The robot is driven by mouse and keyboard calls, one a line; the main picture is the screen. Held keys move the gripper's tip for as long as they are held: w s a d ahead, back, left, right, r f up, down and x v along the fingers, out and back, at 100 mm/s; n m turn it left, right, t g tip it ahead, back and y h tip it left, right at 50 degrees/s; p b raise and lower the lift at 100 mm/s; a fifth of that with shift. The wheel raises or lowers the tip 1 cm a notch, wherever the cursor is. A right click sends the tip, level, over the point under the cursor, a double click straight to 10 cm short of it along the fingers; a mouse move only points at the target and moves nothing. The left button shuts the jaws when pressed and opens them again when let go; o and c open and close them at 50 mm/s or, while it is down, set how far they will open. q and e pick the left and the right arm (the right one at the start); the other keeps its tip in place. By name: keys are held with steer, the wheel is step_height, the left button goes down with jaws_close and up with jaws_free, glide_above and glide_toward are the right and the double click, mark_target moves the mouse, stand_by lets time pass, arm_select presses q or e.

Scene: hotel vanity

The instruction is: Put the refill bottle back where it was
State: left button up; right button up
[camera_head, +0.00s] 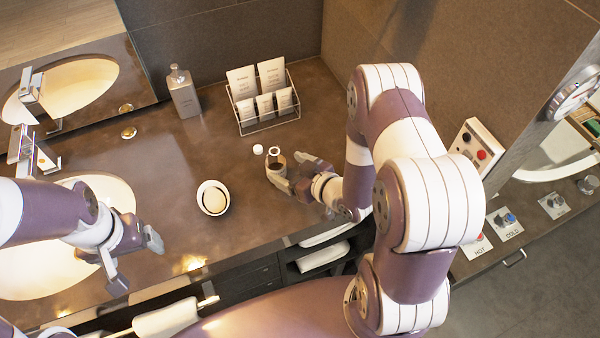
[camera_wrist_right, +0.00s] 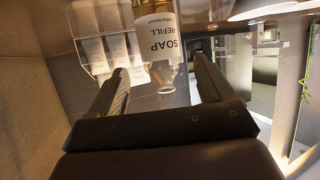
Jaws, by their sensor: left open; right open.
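The refill bottle (camera_head: 274,168) stands on the brown counter in the head view, seen from above, its contents dark amber. In the right wrist view the bottle (camera_wrist_right: 157,42) appears inverted, with a white label reading SOAP REFILL and a clear end. My right gripper (camera_head: 291,172) is open, with its fingers to either side of the bottle; I cannot tell whether they touch it. A small white cap (camera_head: 258,149) lies just behind the bottle. A grey soap dispenser (camera_head: 184,95) stands upright at the back. My left gripper (camera_head: 136,263) is open and empty over the front edge by the basin.
A wire rack (camera_head: 266,122) of white packets stands behind the bottle. A white round dish (camera_head: 213,198) holds a pale soap. The basin (camera_head: 110,190) and tap (camera_head: 30,155) are at left. A wall and switch panel (camera_head: 478,146) lie at right.

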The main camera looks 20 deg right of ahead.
steer(key=s+d+r+g+h, duration=0.2)
steer(key=d+r+g+h, duration=0.2)
steer(key=d, duration=0.1)
steer(key=s+a+r+m+g, duration=0.1)
steer(key=s+r+m+g, duration=0.1)
steer(key=s, duration=0.3)
steer(key=s+a+r+m+g+h, duration=0.1)
steer(key=s+a+r+m+g, duration=0.1)
steer(key=s+r+g, duration=0.2)
steer(key=s+r, duration=0.1)
steer(key=s, duration=0.1)
steer(key=shift+s+m+g, duration=0.3)
steer(key=shift+g, duration=0.1)
